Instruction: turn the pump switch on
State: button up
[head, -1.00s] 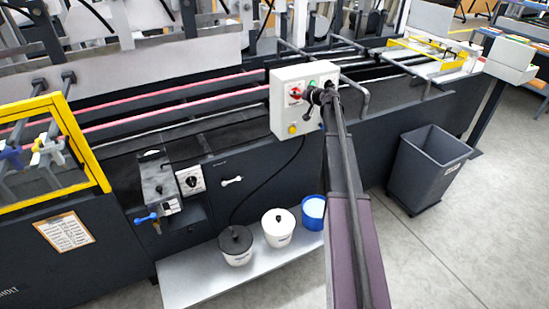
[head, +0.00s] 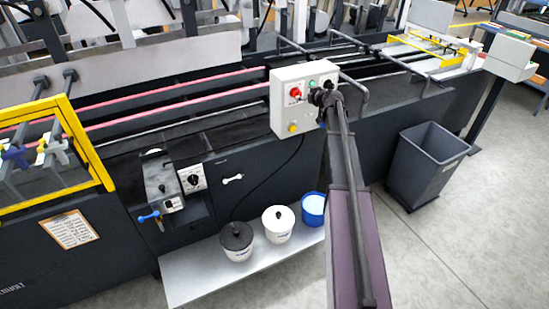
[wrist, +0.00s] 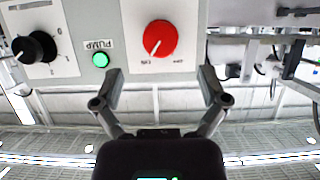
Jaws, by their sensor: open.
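The red round switch (wrist: 160,38) sits on a white plate on the grey control box (head: 284,112), beside a green lamp (wrist: 100,60) marked PUMP. In the wrist view the box appears upside down, and the red switch's white mark points to the lower left; its plate lettering is too small to read surely. The red switch also shows in the head view (head: 295,92). My gripper (wrist: 160,76) is open and empty, its fingertips either side of and just below the red switch in the wrist view, apart from it. A black knob (wrist: 35,47) is on the box.
A yellow button (head: 292,127) is low on the box. Metal bars (head: 358,92) stand right of it. Pots (head: 278,226) and a blue bucket (head: 313,209) stand on a low shelf. A grey bin (head: 425,165) is at right, with open floor around it.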

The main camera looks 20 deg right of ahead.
jog(key=a+p+v, duration=0.1)
jog(key=p+v, duration=0.1)
jog(key=v, duration=0.5)
jog(key=s+a+f+g+y+b, duration=0.1)
jog(key=s+a+f+g+b, duration=0.2)
jog(key=s+a+f, duration=0.3)
jog(key=s+a+f+g+y+b, duration=0.1)
jog(key=s+a+f+g+b, duration=0.2)
jog(key=a+f, duration=0.7)
jog(key=s+a+b, duration=0.2)
jog(key=s+a, duration=0.2)
jog(key=shift+n+g, duration=0.3)
jog(key=shift+s, duration=0.1)
jog(key=s+a+f+m+g+h, duration=0.1)
jog(key=s+a+f+g+h, duration=0.1)
jog(key=s, duration=0.8)
jog(key=s+a+f+m+g+h, duration=0.1)
jog(key=s+a+f+g+h, duration=0.1)
jog(key=s+a+g, duration=0.2)
jog(key=s+a, duration=0.3)
jog(key=s, duration=0.4)
jog(key=shift+g, duration=0.3)
